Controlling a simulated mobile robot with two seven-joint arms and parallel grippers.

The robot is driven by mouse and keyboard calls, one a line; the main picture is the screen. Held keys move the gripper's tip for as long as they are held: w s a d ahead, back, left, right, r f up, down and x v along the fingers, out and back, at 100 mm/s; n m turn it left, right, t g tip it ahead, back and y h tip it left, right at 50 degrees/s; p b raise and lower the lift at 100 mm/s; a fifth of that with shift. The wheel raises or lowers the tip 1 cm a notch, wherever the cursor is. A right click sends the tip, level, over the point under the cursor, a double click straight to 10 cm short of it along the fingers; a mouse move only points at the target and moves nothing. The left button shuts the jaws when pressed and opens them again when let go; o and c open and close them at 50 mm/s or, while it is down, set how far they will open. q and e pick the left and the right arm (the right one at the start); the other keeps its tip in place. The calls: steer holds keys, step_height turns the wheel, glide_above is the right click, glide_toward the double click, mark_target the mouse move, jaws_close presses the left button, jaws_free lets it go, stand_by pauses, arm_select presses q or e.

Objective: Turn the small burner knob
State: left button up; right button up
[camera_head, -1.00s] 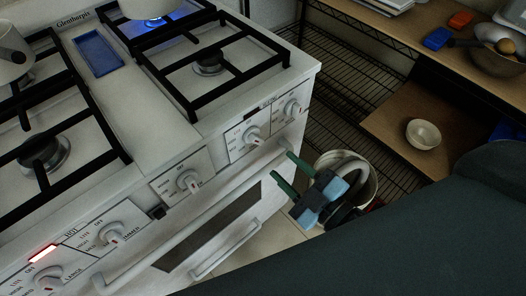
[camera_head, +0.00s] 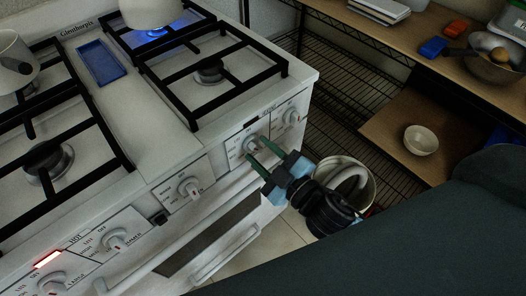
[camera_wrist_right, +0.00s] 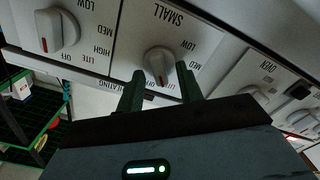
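The small burner knob (camera_head: 250,143) is a white knob with a red mark on the stove's front panel, in the second control group from the right. In the right wrist view the knob (camera_wrist_right: 160,64) sits below the label SMALL. My right gripper (camera_head: 261,151) is open, with its two green fingers pointing at this knob. In the right wrist view the fingers (camera_wrist_right: 160,88) stand on either side of the knob's lower end, with gaps visible. I cannot tell whether the tips reach past the knob's face. My left gripper is not in view.
Other knobs (camera_head: 290,117) (camera_head: 189,187) flank it on the white stove front. A pot (camera_head: 150,12) stands over a blue flame at the back. An oven door handle (camera_head: 225,252) juts out below. A bucket (camera_head: 350,172) and wire shelf (camera_head: 330,95) stand to the right.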

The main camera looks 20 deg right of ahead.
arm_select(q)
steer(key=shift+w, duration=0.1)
arm_select(e)
steer(key=shift+c, duration=0.3)
jaws_close()
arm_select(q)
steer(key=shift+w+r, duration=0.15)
arm_select(e)
steer(key=shift+r+n+p, duration=0.1)
steer(key=shift+n+p, duration=0.65)
steer(key=shift+n, duration=0.55)
steer(key=shift+n+p, duration=0.4)
steer(key=shift+n, duration=0.7)
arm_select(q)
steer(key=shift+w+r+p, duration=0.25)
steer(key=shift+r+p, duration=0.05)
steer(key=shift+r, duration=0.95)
arm_select(e)
steer(key=shift+n, duration=1)
steer(key=shift+f, duration=0.2)
